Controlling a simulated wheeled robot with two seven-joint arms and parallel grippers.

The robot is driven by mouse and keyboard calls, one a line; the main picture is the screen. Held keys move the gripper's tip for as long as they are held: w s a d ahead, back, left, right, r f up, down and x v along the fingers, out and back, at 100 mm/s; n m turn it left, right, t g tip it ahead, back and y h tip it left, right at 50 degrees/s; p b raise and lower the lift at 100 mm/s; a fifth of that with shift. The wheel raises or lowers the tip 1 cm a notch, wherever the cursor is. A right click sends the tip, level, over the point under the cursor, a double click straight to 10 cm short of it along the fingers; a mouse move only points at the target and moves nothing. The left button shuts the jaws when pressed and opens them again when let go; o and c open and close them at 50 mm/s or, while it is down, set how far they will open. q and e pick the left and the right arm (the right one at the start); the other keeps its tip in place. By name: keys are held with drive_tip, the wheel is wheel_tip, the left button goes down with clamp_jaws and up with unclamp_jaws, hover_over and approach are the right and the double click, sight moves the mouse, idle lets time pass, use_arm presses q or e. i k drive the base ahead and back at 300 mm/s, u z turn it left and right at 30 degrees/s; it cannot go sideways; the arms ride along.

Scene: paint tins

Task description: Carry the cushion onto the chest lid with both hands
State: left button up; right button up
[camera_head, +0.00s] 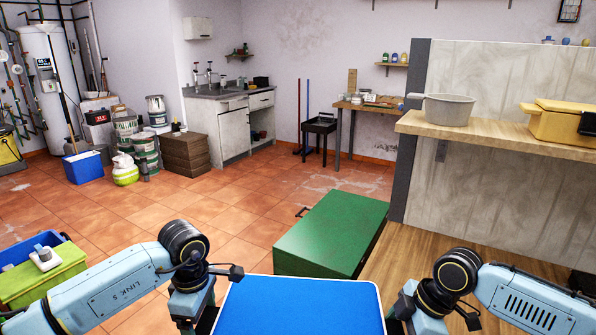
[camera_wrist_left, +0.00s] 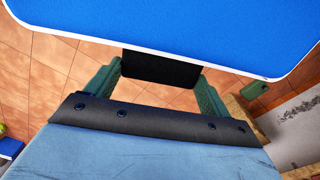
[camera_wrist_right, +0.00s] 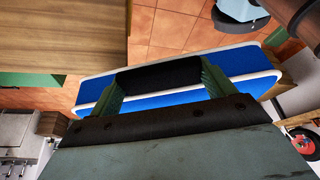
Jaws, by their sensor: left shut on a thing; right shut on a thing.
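The cushion (camera_head: 300,305) is a flat blue pad with white piping, held in front of me at the bottom of the head view. My left gripper (camera_wrist_left: 160,80) is shut on a black handle (camera_wrist_left: 160,66) at the cushion's left side. My right gripper (camera_wrist_right: 160,85) is shut on another black handle (camera_wrist_right: 160,74) at its right side. The cushion also shows in the right wrist view (camera_wrist_right: 240,62). The green chest lid (camera_head: 335,228) is shut and bare, just beyond the cushion. In the head view the cushion's near edge and both fingertips are hidden or cut off.
A green crate (camera_head: 45,280) stands at lower left.

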sight(309, 227)
drive_tip(key=u, duration=0.6)
drive_tip(key=i, duration=1)
drive_tip(key=u, duration=0.5)
drive_tip(key=i, duration=1.15)
drive_tip(key=z, duration=0.5)
drive_tip(key=i, duration=0.9)
drive_tip(key=z, duration=1.4)
drive_tip(key=i, duration=0.65)
drive_tip(key=z, duration=0.7)
